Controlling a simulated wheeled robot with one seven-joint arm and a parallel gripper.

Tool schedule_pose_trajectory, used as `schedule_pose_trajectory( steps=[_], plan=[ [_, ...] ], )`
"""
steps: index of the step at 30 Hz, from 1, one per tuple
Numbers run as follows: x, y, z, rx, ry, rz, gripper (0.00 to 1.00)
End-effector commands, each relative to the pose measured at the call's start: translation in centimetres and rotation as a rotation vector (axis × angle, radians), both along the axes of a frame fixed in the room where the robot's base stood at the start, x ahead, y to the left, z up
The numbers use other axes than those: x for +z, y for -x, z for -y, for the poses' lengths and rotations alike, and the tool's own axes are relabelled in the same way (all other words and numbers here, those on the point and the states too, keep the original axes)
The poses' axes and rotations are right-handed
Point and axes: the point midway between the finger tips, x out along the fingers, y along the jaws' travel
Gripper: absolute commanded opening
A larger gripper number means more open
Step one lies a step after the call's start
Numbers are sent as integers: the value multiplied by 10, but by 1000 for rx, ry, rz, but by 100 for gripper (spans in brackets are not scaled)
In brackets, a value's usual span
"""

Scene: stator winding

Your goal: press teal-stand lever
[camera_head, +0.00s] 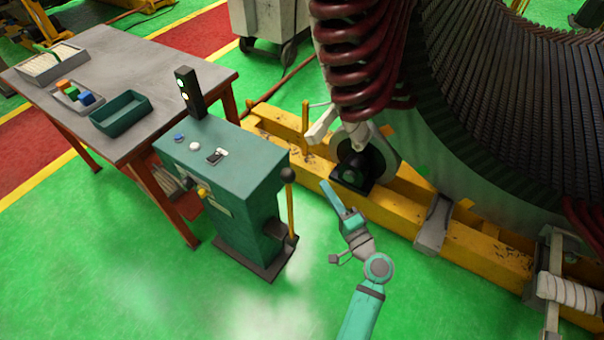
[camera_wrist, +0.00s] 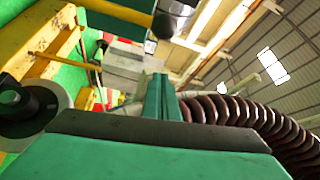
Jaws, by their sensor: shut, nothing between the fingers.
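The teal stand (camera_head: 225,185) stands on the green floor left of centre in the head view. Its lever (camera_head: 290,212) is an upright yellow rod on the right side, topped by a black knob (camera_head: 288,175). My gripper (camera_head: 328,187) is to the right of the lever, apart from it, with its fingers shut and empty. In the wrist view the shut fingers (camera_wrist: 160,85) point up the picture. A black knob (camera_wrist: 176,17) at the end of a yellow bar shows beyond them at the top edge, apparently the lever.
A grey table (camera_head: 165,75) with a green tray (camera_head: 120,113) stands behind and left of the stand. A yellow beam (camera_head: 400,215) and the big stator (camera_head: 500,110) with dark red coils (camera_head: 355,60) lie to the right. Green floor is open in front.

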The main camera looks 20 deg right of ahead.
Motion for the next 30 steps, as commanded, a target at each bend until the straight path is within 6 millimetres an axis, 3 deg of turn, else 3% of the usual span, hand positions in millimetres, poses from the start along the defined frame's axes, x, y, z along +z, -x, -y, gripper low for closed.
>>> schedule_pose_trajectory(
  steps=[8, 26, 30],
  plan=[
    [1, -9, -2, 2, 1, 0, 0],
    [11, -101, -15, 1, 2, 0, 0],
    [5, -90, -32, -1, 1, -3, 0]
  ],
)
